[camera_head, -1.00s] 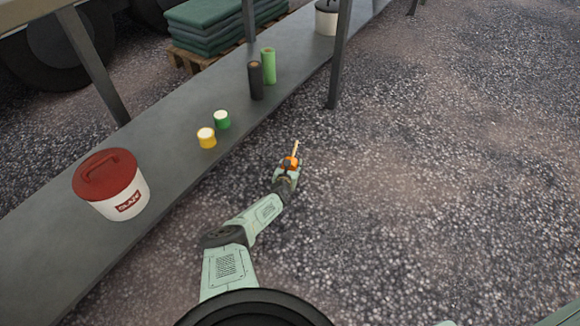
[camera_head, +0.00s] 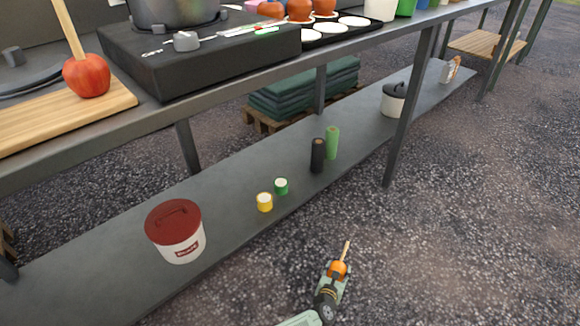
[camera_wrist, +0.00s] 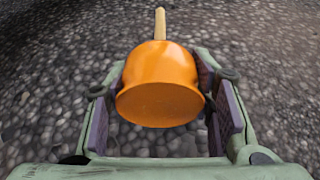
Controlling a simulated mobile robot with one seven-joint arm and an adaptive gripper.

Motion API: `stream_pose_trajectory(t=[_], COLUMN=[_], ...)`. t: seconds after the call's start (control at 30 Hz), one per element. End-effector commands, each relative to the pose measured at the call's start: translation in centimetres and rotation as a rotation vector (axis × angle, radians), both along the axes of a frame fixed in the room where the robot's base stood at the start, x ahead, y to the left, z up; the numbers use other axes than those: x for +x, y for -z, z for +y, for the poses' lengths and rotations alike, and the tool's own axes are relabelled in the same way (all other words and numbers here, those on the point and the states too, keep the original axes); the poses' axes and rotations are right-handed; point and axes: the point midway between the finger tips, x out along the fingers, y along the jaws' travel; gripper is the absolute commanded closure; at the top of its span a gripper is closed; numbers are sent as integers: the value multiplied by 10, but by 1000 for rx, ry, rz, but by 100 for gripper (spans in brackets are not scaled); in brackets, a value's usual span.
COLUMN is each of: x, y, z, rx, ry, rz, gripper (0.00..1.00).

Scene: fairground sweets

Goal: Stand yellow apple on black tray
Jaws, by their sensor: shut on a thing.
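My gripper (camera_head: 332,278) is shut on an orange-yellow apple (camera_head: 338,269) with a wooden stick pointing up and away. I hold it over the gravel, in front of the lower shelf and well below the counter top. In the wrist view the apple (camera_wrist: 160,88) sits between both finger pads, its flat, glossy coated end towards the camera. The black tray (camera_head: 311,45) is on the counter at the top of the head view. It has white round spots, and reddish-brown apples (camera_head: 299,10) stand at its back.
A black cooker (camera_head: 200,63) with a pot is left of the tray. A red apple (camera_head: 87,75) stands on a wooden board (camera_head: 60,112). Cups (camera_head: 381,9) stand right of the tray. The counter edge and legs (camera_head: 408,110) are between; open gravel lies right.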

Motion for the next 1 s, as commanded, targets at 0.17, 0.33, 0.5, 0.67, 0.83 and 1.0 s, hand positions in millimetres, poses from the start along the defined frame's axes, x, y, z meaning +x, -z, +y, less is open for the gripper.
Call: stream_pose_trajectory(t=[0.17,0.33,0.5,0.67,0.83,1.0], x=[28,42,30,10,-2,-4], y=[-72,-154,-212,-241,-249,-249], z=[38,102,167,208,224,226], rx=[-2,2,3,1,2,2], ry=[-92,-230,-368,-454,-486,-492], rz=[-7,-5,-1,0,0,-1], gripper=[87,87,87,87,87,87])
